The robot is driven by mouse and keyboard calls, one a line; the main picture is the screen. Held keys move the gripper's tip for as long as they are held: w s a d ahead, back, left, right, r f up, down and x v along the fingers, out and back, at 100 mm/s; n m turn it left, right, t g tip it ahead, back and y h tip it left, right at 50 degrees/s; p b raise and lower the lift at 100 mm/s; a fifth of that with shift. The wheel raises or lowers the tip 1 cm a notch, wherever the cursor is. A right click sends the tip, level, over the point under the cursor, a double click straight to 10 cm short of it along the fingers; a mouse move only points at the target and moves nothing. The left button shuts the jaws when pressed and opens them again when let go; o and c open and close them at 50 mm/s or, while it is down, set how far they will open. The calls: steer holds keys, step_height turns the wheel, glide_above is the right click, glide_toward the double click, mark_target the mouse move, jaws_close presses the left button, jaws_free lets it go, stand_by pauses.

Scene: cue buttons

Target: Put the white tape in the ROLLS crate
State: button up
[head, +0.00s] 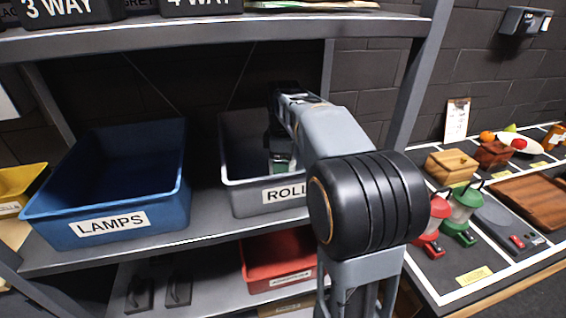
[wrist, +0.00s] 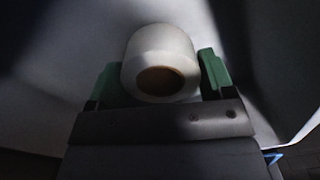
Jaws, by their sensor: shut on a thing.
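The white tape (wrist: 160,48) is a white roll with a brown core, between the two green fingers of my gripper (wrist: 160,80) in the wrist view. The gripper is shut on it. The grey ROLLS crate (head: 248,195) stands on the middle shelf in the head view, its label partly hidden by my arm. My gripper (head: 282,163) is inside the crate's opening in the head view, where the tape is hidden. Pale grey surfaces surround the tape in the wrist view. I cannot tell whether the tape touches the crate's floor.
A blue LAMPS crate (head: 60,220) stands to the left on the same shelf. A red crate (head: 252,262) sits on the shelf below. A shelf post (head: 408,85) rises to the right of my arm. A table with lanterns (head: 462,205) is at the right.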

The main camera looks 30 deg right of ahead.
steer(key=shift+f, duration=0.1)
steer(key=shift+f+b, duration=0.35)
steer(key=shift+f, duration=0.15)
steer(key=o, duration=0.9)
steer(key=shift+r, duration=0.1)
steer(key=shift+r+p, duration=0.95)
steer(key=shift+r, duration=3.35)
